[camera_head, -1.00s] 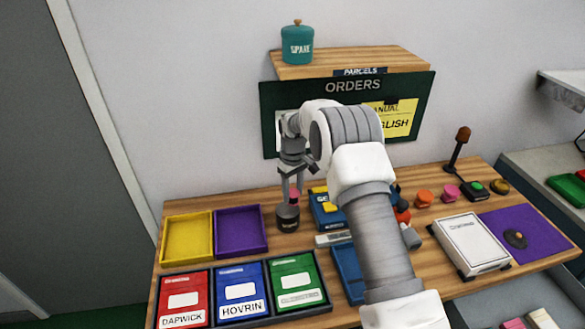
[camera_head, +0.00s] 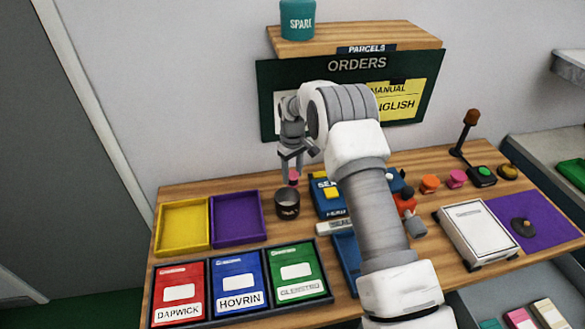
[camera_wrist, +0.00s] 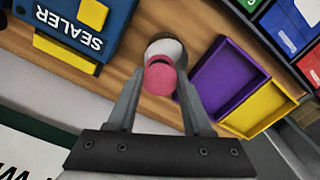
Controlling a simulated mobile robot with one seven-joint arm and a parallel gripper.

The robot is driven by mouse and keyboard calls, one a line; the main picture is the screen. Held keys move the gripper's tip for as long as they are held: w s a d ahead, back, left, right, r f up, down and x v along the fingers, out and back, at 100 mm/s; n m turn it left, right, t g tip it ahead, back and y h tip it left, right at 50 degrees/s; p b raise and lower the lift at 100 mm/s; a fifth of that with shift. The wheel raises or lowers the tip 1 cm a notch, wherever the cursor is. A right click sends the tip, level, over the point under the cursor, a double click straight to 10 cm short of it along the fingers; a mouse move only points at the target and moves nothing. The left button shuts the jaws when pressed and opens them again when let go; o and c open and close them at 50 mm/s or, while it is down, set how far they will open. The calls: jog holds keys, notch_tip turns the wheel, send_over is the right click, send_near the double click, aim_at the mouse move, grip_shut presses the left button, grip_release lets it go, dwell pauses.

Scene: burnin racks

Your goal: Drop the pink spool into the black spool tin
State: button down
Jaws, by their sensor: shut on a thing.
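The pink spool (camera_head: 293,177) is held between the fingertips of my gripper (camera_head: 292,171), which is shut on it. The black spool tin (camera_head: 287,208) stands on the wooden bench right below it, its round mouth open upward. A small gap shows between the spool and the tin's rim. In the wrist view the pink spool (camera_wrist: 159,75) sits between the fingertips and overlaps part of the tin (camera_wrist: 167,46), so part of the mouth is hidden there.
A blue sealer (camera_head: 327,197) stands close to the tin's right. The purple tray (camera_head: 238,243) and yellow tray (camera_head: 182,248) lie to its left. Red, blue and green packets lie in front. Another pink piece (camera_head: 456,178) and an orange one (camera_head: 429,184) stand at the right.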

aim_at(292, 175)
jog(key=shift+f, duration=1.15)
jog(key=shift+c, duration=1.1)
grip_release()
jog(key=shift+r, duration=0.1)
notch_tip(292, 175, up, 12)
jog(key=b, duration=0.2)
jog(key=shift+s, duration=0.15)
